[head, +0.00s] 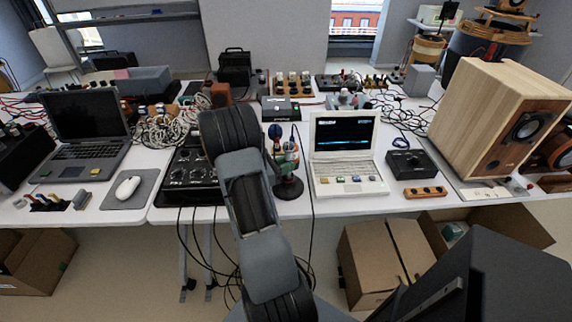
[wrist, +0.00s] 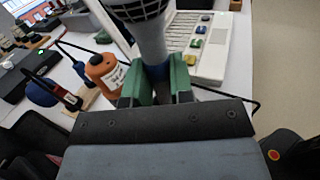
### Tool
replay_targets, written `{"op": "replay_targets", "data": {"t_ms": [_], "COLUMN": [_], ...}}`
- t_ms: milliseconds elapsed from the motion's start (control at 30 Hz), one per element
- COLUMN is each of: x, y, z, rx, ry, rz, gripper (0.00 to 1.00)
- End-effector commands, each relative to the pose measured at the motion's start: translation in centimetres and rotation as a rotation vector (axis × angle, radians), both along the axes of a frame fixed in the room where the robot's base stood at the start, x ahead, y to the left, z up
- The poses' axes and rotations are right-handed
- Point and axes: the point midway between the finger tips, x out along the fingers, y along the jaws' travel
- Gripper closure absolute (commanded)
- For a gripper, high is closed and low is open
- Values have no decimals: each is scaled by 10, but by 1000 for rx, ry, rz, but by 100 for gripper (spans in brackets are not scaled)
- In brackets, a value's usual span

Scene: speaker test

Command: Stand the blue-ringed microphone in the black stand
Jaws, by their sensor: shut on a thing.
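The microphone (wrist: 150,38) has a grey body and a dark mesh head, cut off by the top edge of the wrist view. A blue band (wrist: 157,72) shows low on its body, between my gripper's green fingers. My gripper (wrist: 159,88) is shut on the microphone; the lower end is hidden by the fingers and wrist. In the head view my gripper (head: 282,162) is partly hidden behind my arm. A round black base (head: 289,187), which looks like the stand, is on the table just below it. I cannot tell whether the microphone touches the stand.
A white laptop (head: 345,155) stands close on the right, and a black mixer (head: 190,175) on the left. An orange bottle (wrist: 103,72) and a dark blue round-headed thing (wrist: 41,92) are close to the gripper.

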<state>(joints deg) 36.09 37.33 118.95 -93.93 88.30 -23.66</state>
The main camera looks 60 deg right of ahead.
Motion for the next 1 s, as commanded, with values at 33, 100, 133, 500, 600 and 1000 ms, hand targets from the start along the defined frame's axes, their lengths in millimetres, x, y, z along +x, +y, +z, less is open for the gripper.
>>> {"op": "replay_targets", "data": {"t_ms": [33, 100, 133, 500, 600, 1000], "x": [0, 0, 0, 0, 0, 0], "y": [0, 0, 0, 1, 1, 1], "z": [0, 0, 0, 0, 0, -5], "rx": [0, 0, 0, -1, -1, 0], "ry": [0, 0, 0, 1, 1, 0], "rz": [0, 0, 0, 0, 0, 0], "gripper": [100, 100, 100, 100, 100, 100]}}
